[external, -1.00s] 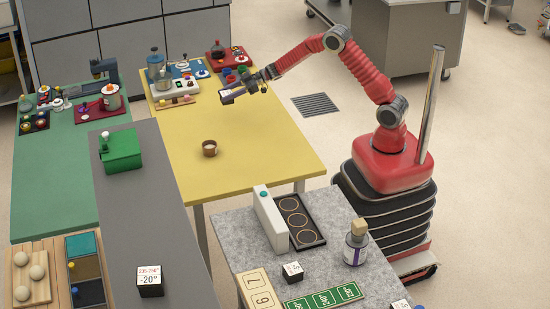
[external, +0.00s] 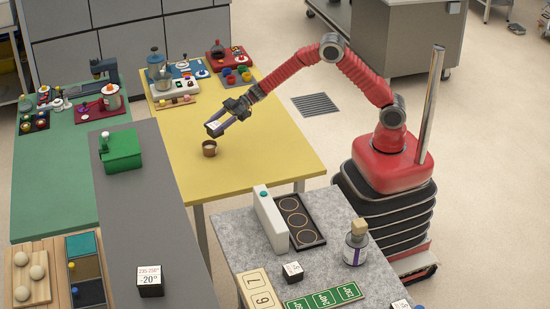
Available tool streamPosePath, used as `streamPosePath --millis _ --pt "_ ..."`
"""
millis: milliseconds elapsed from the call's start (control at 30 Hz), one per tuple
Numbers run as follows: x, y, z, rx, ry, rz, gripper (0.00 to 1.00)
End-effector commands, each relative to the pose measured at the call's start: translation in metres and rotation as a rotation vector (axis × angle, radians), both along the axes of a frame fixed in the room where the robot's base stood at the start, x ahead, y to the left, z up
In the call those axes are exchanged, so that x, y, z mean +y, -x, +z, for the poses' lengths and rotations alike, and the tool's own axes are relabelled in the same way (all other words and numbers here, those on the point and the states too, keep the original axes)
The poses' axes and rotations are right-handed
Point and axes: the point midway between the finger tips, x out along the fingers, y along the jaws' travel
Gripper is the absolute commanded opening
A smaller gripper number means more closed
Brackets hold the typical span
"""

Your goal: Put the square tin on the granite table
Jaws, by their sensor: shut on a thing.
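My gripper (external: 220,124) is over the yellow table, pointing down and left. It is shut on a small boxy thing with a pale top, which looks like the square tin (external: 214,127); the fingers hide part of it. The tin is in the air, a little above and beyond a brown cup (external: 209,148). The granite table (external: 232,225) is the grey speckled one at the front, well away from my gripper.
The yellow table (external: 265,160) is mostly clear at the front.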

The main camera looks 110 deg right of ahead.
Motion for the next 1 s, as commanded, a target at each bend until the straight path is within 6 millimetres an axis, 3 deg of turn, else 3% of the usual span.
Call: streamPosePath --millis 33,500,1000 --pt "0.022 -0.007 0.002 -0.001 0.0 0.026 0.14" --pt "0.2 -0.038 0.014 -0.002 0.0 0.207 0.14" --pt "0.392 -0.031 0.03 -0.003 0.0 0.366 0.14"
